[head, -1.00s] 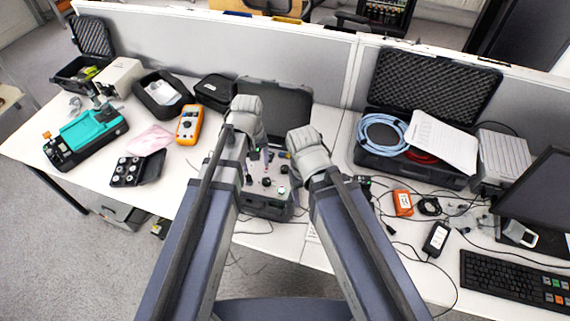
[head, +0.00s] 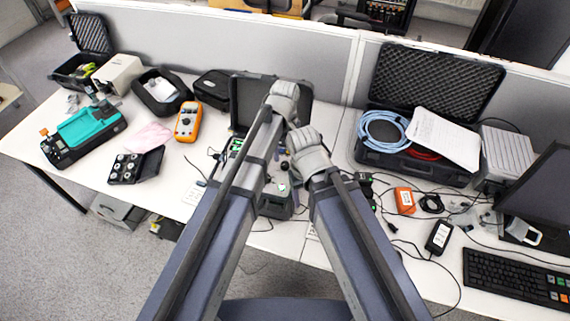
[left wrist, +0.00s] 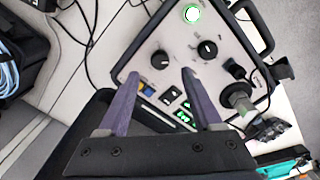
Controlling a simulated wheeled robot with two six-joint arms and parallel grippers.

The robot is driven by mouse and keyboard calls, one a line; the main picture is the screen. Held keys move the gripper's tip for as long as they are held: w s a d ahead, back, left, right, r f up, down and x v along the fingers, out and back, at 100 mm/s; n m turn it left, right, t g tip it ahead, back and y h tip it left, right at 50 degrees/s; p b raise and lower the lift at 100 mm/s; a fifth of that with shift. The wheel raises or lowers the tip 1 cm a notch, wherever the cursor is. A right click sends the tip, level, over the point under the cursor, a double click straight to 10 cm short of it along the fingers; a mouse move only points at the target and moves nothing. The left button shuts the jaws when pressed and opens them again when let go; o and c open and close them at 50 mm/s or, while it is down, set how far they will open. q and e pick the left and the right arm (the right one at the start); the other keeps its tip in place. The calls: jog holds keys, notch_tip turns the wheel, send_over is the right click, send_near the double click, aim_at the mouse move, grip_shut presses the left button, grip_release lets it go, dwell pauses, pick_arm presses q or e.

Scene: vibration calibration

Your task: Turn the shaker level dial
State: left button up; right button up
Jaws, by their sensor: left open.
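The shaker case is open on the table. Its dark lid (head: 243,100) stands up behind my arms, and its light panel (left wrist: 218,25) shows in the left wrist view. The panel carries several black knobs: one (left wrist: 160,59) is between my left fingertips in the picture, another (left wrist: 207,48) lies right of them and a third (left wrist: 235,69) farther right. Labels are too small to read, so I cannot tell which is the level dial. My left gripper (left wrist: 160,74) is open and empty over the panel. My right gripper (head: 305,140) is beside it; its fingers are hidden.
A green-lit button (left wrist: 191,13) and a tall black connector (left wrist: 239,98) are on the panel. An orange multimeter (head: 188,121) and a black case (head: 213,89) lie to the left. Cables and an orange box (head: 404,200) lie to the right. My arms hide much of the case.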

aim_at(285, 164)
pick_arm(q)
notch_tip(285, 164, down, 6)
jog(key=b, duration=0.5)
jog(key=shift+r, duration=0.1)
jog(key=shift+r, duration=0.1)
grip_shut()
